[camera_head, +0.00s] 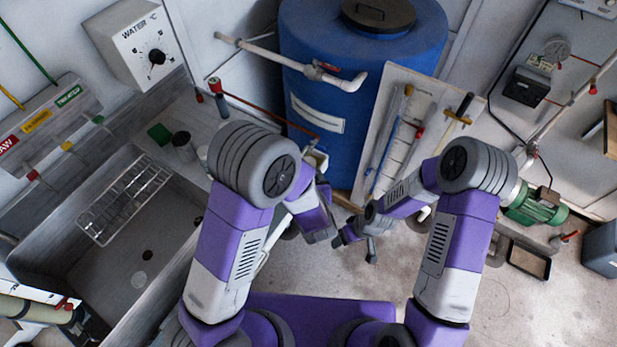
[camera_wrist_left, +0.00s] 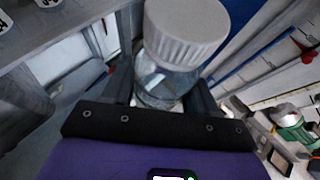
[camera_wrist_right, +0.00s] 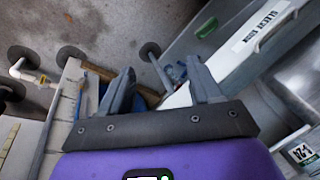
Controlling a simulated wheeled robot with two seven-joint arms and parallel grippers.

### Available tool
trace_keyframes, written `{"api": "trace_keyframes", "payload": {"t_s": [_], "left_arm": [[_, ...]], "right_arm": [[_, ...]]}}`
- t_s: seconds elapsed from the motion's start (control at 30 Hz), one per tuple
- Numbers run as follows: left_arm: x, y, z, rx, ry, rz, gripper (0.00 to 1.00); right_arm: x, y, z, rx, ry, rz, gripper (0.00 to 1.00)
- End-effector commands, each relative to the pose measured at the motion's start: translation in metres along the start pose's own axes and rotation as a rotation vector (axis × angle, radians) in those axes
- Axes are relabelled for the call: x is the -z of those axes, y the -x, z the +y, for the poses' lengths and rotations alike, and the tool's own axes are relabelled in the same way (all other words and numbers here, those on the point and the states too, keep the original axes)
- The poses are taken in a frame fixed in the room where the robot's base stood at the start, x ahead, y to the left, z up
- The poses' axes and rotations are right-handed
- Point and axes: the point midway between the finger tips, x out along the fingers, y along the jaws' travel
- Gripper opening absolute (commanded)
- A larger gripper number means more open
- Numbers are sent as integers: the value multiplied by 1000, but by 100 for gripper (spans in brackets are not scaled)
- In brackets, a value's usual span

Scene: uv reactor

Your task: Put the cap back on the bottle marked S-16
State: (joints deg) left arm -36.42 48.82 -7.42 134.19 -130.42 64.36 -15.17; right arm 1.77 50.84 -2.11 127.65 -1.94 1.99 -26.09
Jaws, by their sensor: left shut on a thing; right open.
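A clear bottle (camera_wrist_left: 158,84) with a wide white ribbed cap (camera_wrist_left: 187,31) on its top fills the middle of the left wrist view. My left gripper (camera_wrist_left: 165,76) is shut on this bottle, with one finger on each side of its body below the cap. The cap sits over the bottle's mouth; I cannot tell how tightly. No S-16 mark is readable on it. My right gripper (camera_wrist_right: 161,68) is open and empty. In the head view, the right gripper (camera_head: 357,244) hangs above the floor, close beside my left wrist.
A steel sink (camera_head: 120,255) with a wire rack (camera_head: 125,200) lies at the left. A blue tank (camera_head: 355,100) and a tool board (camera_head: 412,135) stand ahead. A green pump (camera_head: 537,207) is at the right.

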Motion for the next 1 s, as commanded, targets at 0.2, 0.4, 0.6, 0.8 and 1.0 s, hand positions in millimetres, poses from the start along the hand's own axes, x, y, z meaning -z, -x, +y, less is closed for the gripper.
{"api": "trace_keyframes", "payload": {"t_s": [0.2,0.4,0.6,0.8,1.0], "left_arm": [[-1,0,0,0,1,-2,0],[-1,0,0,0,1,-2,0],[-1,0,0,0,1,-2,0],[-1,0,0,0,1,-2,0],[-1,0,0,0,1,-2,0]], "right_arm": [[82,52,-4,-35,592,-56,64],[142,120,-28,-51,1117,-135,64],[181,197,-76,-53,1618,-235,64],[194,251,-128,-42,2001,-334,64],[195,277,-154,-26,2178,-389,64]]}}
